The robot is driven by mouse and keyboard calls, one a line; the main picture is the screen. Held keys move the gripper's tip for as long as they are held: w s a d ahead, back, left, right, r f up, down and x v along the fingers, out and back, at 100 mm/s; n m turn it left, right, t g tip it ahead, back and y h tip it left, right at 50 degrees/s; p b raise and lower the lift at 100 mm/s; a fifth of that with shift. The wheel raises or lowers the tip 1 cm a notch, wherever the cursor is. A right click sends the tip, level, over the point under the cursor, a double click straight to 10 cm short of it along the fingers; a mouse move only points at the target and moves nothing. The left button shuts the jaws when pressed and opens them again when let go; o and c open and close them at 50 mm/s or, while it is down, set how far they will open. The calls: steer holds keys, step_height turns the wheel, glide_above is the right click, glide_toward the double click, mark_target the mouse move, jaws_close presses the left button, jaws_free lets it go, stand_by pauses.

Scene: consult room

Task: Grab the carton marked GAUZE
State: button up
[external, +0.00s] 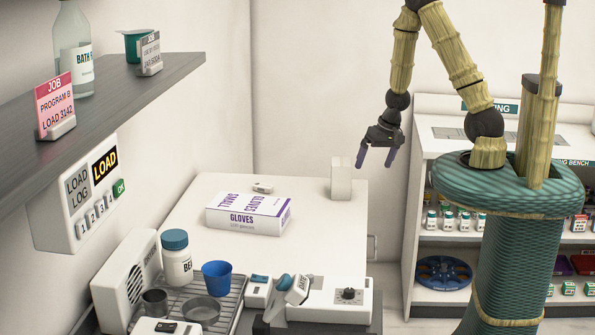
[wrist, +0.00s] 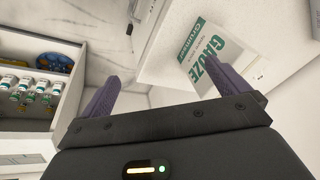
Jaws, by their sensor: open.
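The carton marked GAUZE (wrist: 212,58) shows in the wrist view as a white box with a green and white label, at upper right beyond my right-hand finger. In the external view a plain white upright box (external: 341,181), which looks like the same carton, stands at the far right corner of the white worktop; its lettering is turned from that camera. My gripper (external: 375,161) is open and empty, its fingers pointing down just right of the box and apart from it. In the wrist view my gripper (wrist: 150,66) has its fingers spread, with pale floor between them.
A GLOVES box (external: 248,213) lies on the worktop (external: 320,235), with a small white item (external: 262,187) behind it. A rack with a blue cup (external: 217,277) and a lidded jar (external: 176,257) is at front left. White shelving (external: 440,160) stands at right.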

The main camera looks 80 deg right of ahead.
steer(key=s+f+m+t+y, duration=0.4)
steer(key=f+m+t+y, duration=0.15)
steer(key=f+m, duration=0.45)
steer(key=s+r+m+t+h, duration=0.1)
steer(key=r+m+t, duration=0.2)
steer(key=m, duration=0.4)
steer(key=s+a+r+m+t+h+p, duration=0.1)
steer(key=s+r+m+t+h, duration=0.1)
steer(key=m+t, duration=0.4)
steer(key=shift+a+r+m, duration=0.2)
steer(key=shift+r+m, duration=0.45)
steer(key=shift+m, duration=0.25)
steer(key=shift+h, duration=0.25)
steer(key=b, duration=0.2)
glide_toward(341, 178)
steer(key=w+d, duration=0.4)
steer(key=w, duration=0.1)
steer(key=shift+f, duration=0.1)
steer(key=shift+w, duration=0.1)
